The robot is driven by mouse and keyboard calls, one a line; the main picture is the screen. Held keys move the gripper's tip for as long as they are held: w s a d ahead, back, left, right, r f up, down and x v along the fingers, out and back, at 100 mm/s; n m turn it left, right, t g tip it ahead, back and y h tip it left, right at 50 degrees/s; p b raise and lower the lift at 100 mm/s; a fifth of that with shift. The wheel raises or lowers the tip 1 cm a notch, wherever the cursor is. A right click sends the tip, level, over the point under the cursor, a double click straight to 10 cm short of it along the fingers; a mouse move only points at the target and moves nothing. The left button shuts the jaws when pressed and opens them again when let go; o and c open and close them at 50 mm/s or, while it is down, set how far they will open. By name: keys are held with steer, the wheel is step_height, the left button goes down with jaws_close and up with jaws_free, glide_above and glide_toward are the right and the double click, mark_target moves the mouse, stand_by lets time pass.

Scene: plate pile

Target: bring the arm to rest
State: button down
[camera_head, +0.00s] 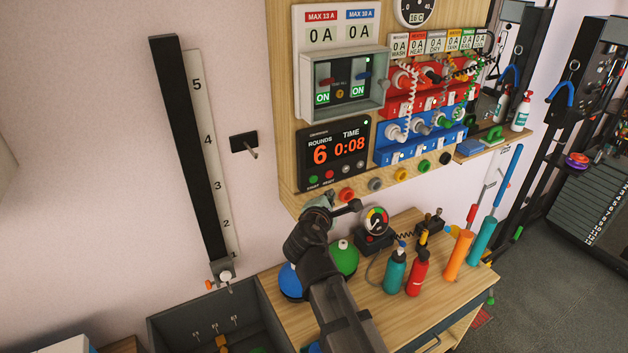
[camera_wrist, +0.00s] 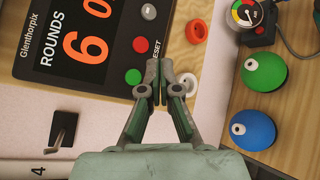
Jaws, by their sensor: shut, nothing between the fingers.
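My gripper (camera_wrist: 165,78) shows at the middle of the wrist view. Its green-padded fingers are shut and empty. In the wrist view the tips appear just beside the round buttons under the timer panel (camera_wrist: 80,40); I cannot tell the gap to the wall. In the head view my gripper (camera_head: 320,201) is small and partly hidden by my dark arm. It is raised in front of the wall board's lower edge, above the workbench (camera_head: 390,305). The timer panel (camera_head: 337,152) reads rounds 6 and time 0:08.
A blue ball (camera_head: 289,283) and a green ball (camera_head: 344,257) sit on the bench beside my arm. A gauge (camera_head: 375,221), teal bottle (camera_head: 395,272), red bottle (camera_head: 417,273) and orange cylinder (camera_head: 459,255) stand further right. A wall peg (camera_head: 245,143) juts out left.

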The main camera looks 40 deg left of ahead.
stand_by(0.4)
steer(key=s+d+f+m+g+h, duration=0.2)
steer(key=d+f+m+g+h, duration=0.5)
steer(key=d+f, duration=1.1)
steer(key=s+d+f+m+g+h, duration=0.15)
steer(key=d+f+m+g, duration=0.25)
steer(key=d+f+m, duration=1.35)
steer(key=s+d+f+m+g+y, duration=0.1)
steer(key=s+d+f+g, duration=0.4)
steer(key=s+d+f, duration=0.5)
steer(key=s+d+f+m+g+y, duration=0.1)
steer(key=s+d+f+m+g, duration=0.2)
steer(key=s+d+f, duration=0.8)
steer(key=s+d+g, duration=0.1)
steer(key=s+d, duration=0.1)
steer(key=s, duration=0.4)
steer(key=shift+s+d+m+g, duration=0.25)
steer(key=shift+d+m+g, duration=0.1)
steer(key=shift+d+g, duration=0.05)
